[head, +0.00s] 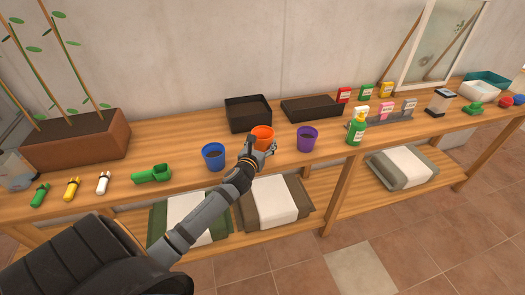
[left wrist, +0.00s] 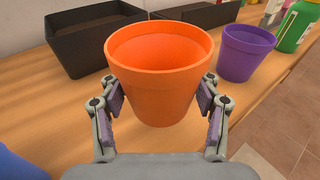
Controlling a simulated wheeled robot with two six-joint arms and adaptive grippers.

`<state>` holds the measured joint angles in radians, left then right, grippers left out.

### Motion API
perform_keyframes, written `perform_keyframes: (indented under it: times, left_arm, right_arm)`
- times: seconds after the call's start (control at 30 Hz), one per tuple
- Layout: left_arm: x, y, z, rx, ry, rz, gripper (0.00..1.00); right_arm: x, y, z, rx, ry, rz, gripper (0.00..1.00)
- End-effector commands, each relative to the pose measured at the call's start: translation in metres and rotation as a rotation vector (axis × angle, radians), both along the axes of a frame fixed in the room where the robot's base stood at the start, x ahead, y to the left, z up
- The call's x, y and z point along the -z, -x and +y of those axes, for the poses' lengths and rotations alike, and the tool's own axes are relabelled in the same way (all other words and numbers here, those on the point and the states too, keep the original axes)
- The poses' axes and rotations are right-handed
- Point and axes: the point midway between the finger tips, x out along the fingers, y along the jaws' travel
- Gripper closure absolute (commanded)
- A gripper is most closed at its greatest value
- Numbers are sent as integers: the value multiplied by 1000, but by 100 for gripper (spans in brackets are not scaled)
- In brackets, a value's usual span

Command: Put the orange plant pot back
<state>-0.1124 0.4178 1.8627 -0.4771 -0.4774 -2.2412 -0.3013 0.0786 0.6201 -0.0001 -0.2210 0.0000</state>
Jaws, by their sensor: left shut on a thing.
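The orange plant pot (head: 262,132) is at the middle of the wooden table, between a blue pot (head: 213,156) and a purple pot (head: 307,138). My left gripper (head: 262,149) is shut on it from the front, and the pot is upright. In the left wrist view the orange pot (left wrist: 159,75) sits between the two fingers (left wrist: 160,108), which press on its sides. Its inside looks empty. I cannot tell whether its base touches the table. My right gripper is in neither view.
Two black trays (head: 248,113) (head: 312,108) stand behind the pots. A green scoop (head: 152,174) lies to the left, and a green pump bottle (head: 357,127) stands to the right. A long brown planter (head: 78,140) is at the far left. Folded sacks (head: 270,203) lie on the lower shelf.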

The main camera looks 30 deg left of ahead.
Motion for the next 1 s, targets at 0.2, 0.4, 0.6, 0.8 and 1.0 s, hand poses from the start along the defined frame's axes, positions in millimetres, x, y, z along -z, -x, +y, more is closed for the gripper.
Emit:
perform_keyframes:
  times: [0.2,0.4,0.6,0.8,1.0]
  left_arm:
    - [16,-4,4,0,1,2,77]
    - [37,-4,3,2,0,0,77]
    - [37,-3,3,1,0,0,77]
    - [39,-3,3,1,0,0,25]
    - [39,-3,3,1,0,0,14]
  right_arm:
    - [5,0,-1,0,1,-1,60]
    - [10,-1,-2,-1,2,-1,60]
    - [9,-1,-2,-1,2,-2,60]
    - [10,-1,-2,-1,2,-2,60]
    - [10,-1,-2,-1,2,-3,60]
